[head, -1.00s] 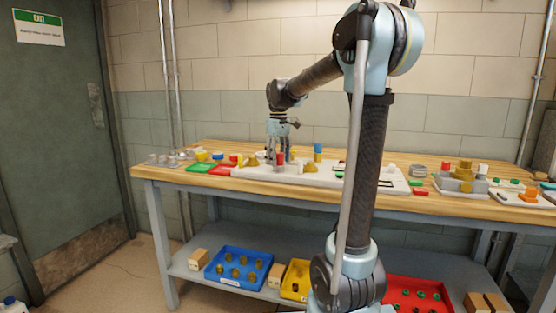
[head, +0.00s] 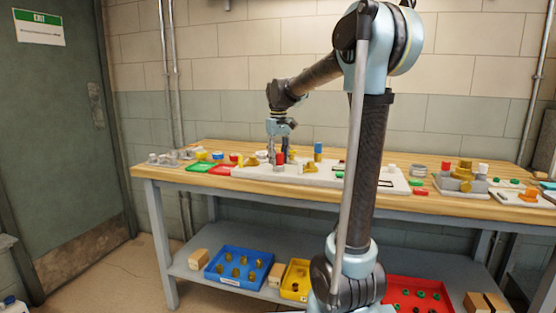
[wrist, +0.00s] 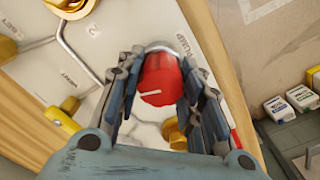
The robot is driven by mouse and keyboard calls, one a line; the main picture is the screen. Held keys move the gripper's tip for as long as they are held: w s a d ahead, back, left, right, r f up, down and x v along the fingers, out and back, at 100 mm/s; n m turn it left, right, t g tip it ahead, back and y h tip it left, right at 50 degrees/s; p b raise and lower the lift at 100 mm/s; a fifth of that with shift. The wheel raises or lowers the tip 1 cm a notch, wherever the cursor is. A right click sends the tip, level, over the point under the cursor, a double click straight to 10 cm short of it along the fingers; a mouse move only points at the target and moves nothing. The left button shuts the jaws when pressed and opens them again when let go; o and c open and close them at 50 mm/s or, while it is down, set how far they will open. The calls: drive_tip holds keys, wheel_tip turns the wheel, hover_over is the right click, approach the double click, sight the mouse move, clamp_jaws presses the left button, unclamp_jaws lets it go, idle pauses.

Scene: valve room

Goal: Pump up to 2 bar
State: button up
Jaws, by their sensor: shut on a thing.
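The white board (head: 330,175) lies flat on the workbench. A red knob (wrist: 160,79) with a white mark stands on it beside the printed word PUMP in the wrist view. It also shows small and red in the head view (head: 279,158). My gripper (wrist: 163,98) points down over the red knob, one finger on each side, and is shut on it. A brass knob (wrist: 174,135) is partly hidden by the right finger. A yellow handle (wrist: 62,120) lies near the printed word VENT. I cannot make out a pressure reading in either view.
Green (head: 201,166) and red (head: 220,169) plates lie left of the board. A grey block with brass parts (head: 463,178) stands at the bench's right. The shelf below holds a blue tray (head: 238,283) and a red tray (head: 415,308).

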sight(279, 153)
drive_tip(key=m, duration=0.4)
drive_tip(key=shift+d+m, duration=0.1)
drive_tip(key=shift+m, duration=1.9)
drive_tip(key=shift+w, duration=0.1)
drive_tip(key=o, duration=1.1)
wheel_tip(279, 153, up, 12)
